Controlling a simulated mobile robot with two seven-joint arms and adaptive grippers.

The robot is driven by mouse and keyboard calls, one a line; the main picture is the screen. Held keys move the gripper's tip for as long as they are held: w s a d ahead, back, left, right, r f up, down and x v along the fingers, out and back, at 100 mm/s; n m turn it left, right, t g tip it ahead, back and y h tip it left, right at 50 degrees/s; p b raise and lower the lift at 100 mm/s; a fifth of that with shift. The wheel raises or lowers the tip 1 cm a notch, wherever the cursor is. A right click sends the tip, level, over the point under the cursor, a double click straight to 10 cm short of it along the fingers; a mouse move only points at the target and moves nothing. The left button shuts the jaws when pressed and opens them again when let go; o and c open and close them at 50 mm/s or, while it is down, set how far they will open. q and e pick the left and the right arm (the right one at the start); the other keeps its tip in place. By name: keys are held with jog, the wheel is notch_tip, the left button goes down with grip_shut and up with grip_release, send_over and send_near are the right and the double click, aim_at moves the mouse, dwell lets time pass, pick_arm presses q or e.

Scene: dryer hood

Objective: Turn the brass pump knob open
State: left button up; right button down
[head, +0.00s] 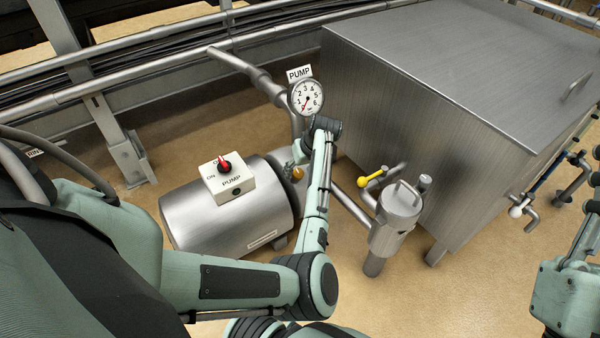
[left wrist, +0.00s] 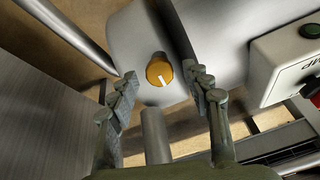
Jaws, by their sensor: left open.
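The brass pump knob (left wrist: 159,70) is round and yellow-brown with a white line on its face, which points down and slightly right in the left wrist view. It sits on a pale metal housing. In the head view a small part of the knob (head: 298,173) shows beside my left forearm. My left gripper (left wrist: 159,79) is open, with its two fingers on either side of the knob in the picture. Gaps show on both sides, so it is not gripping. The depth left to the knob is hard to tell. My right gripper is out of view.
A pump motor (head: 225,218) with a switch box (head: 228,182) and red switch stands left of the forearm. A pressure gauge (head: 307,97) is above. A yellow-handled valve (head: 372,177), a filter canister (head: 395,220) and a large steel tank (head: 400,110) stand to the right.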

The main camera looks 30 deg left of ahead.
pick_arm(q)
jog(key=shift+w+a+f, duration=0.1)
jog(key=shift+a+f, duration=0.05)
jog(key=shift+f, duration=0.1)
grip_shut()
